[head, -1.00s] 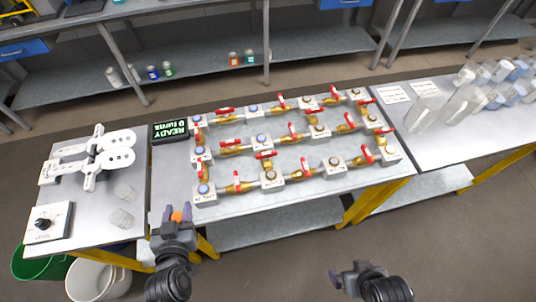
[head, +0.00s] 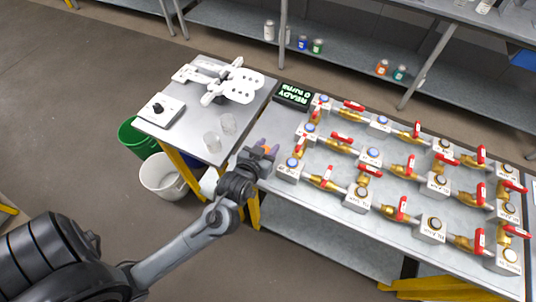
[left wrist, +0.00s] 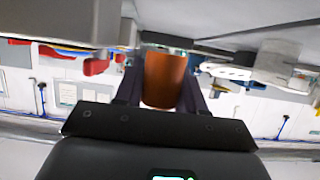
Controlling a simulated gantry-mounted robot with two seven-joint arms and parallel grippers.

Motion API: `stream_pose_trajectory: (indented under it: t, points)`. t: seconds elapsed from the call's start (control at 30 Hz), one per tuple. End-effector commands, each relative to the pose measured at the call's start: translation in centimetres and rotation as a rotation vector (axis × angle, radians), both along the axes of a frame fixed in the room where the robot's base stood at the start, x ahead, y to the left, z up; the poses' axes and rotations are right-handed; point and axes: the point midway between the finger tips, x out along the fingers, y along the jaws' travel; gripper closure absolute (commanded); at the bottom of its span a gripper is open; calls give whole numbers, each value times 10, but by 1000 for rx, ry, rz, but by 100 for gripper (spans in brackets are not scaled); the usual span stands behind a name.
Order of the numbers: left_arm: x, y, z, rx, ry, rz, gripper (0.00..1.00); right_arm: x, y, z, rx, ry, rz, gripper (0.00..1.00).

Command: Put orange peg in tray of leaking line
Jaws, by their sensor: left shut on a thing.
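My left gripper (head: 260,152) is shut on the orange peg (head: 267,149). It is near the front left corner of the table with the valves, and most of the peg is hidden by the fingers in the head view. In the left wrist view the orange peg (left wrist: 164,80) stands out clearly between the two dark fingers. On the table, several brass valves with red handles (head: 322,181) join white blocks (head: 357,199) in lines. I cannot tell which line leaks, and no tray is clear to me. My right gripper is out of view.
A black display with green text (head: 293,95) stands at the table's back left. The left table (head: 207,140) holds a knob box (head: 161,109), white paddle parts (head: 236,84) and two clear cups (head: 228,124). Green (head: 138,138) and white (head: 162,178) buckets stand below.

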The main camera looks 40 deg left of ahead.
Motion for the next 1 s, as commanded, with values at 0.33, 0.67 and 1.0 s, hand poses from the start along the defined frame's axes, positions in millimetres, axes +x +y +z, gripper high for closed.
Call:
stream_pose_trajectory:
  t: [0.33, 0.67, 1.0]
  points:
    - [6, 4, -19, 0, 2, 0, 91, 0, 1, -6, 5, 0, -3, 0]
    - [6, 3, -44, 0, -1, -2, 91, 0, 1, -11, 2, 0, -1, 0]
    - [5, 3, -47, -1, 1, -1, 56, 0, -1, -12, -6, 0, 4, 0]
